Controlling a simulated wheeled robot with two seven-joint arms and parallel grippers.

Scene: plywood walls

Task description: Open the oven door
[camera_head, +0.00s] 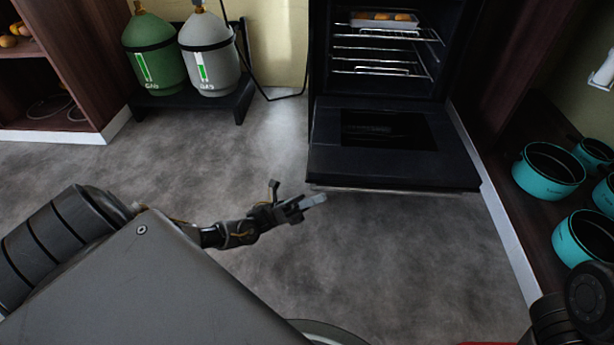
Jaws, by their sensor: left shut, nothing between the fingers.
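The oven (321,60) stands at the top centre with its black door (330,160) folded down, roughly level, facing me. A dark window is set in the door's inner face, and a thin bar runs along its near edge. Inside are wire racks (385,71) and a tray (371,21) with orange-brown food. My left gripper (318,201) is shut and empty, just in front of and below the door's near left corner; I cannot tell whether it touches the bar. My right arm shows only in part at the lower right; its gripper is out of view.
Green (154,50) and grey (208,50) gas bottles stand on a low black stand (243,100) left of the oven. A dark wooden cabinet (85,60) is at the left. Teal pots (548,172) sit on a shelf at the right. The grey floor (400,265) before the door is clear.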

